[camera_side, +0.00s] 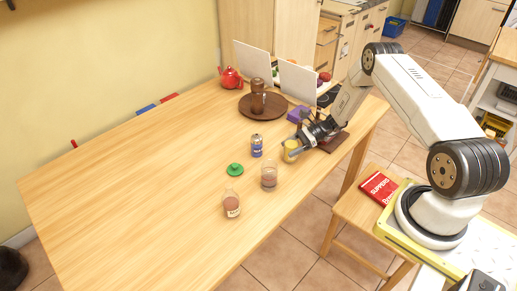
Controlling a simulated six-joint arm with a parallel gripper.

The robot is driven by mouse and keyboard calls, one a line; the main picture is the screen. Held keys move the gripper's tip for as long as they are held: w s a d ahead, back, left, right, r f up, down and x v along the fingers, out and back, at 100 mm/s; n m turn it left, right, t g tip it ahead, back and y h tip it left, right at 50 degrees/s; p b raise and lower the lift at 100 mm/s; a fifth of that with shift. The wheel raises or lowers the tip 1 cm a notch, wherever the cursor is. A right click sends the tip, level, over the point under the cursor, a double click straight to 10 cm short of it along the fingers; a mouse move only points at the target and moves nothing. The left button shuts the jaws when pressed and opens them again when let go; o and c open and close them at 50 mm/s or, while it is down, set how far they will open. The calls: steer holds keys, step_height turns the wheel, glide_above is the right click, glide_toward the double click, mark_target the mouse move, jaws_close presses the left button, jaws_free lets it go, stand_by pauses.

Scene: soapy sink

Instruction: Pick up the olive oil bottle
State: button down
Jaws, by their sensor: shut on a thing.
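My gripper (294,143) is at the right part of the wooden table, low over its top. A clear bottle with reddish-brown contents and a pale label (232,205) stands upright nearer the front. A clear glass container with a dark bottom (269,178) stands between that bottle and my gripper.
A blue can (257,146) stands just left of my gripper, with a green lid-like thing (235,170) nearby. A purple block (298,114) and a round brown tray (245,108) bearing a brown vessel (257,92) are behind. The table's left half (120,190) is clear.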

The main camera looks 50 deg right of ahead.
steer(key=shift+r, duration=0.55)
steer(key=s+a+r, duration=0.4)
steer(key=s+r, duration=0.6)
steer(key=s, duration=0.3)
steer(key=shift+s+r, duration=0.2)
steer(key=shift+r, duration=0.15)
steer(key=shift+n+g+h, duration=0.3)
steer(key=shift+g+h, duration=0.1)
steer(key=shift+g, duration=0.1)
steer(key=w+a, duration=0.2)
steer(key=w, duration=0.1)
steer(key=w+a+f, duration=0.1)
steer(key=w+a, duration=0.2)
steer(key=w, duration=0.1)
steer(key=w+a+f, duration=0.1)
steer(key=w+a, duration=0.1)
steer(key=w, duration=0.1)
steer(key=shift+w+a, duration=0.2)
steer(key=shift+s+d+r, duration=0.1)
steer(key=shift+d, duration=0.05)
steer(key=shift+s+d+g+h, duration=0.1)
steer(key=shift+d+g+h, duration=0.2)
steer(key=shift+h, duration=0.2)
steer(key=shift+s+d+r+g+h, duration=0.1)
steer(key=shift+s+d+g+h, duration=0.15)
steer(key=shift+h, duration=0.35)
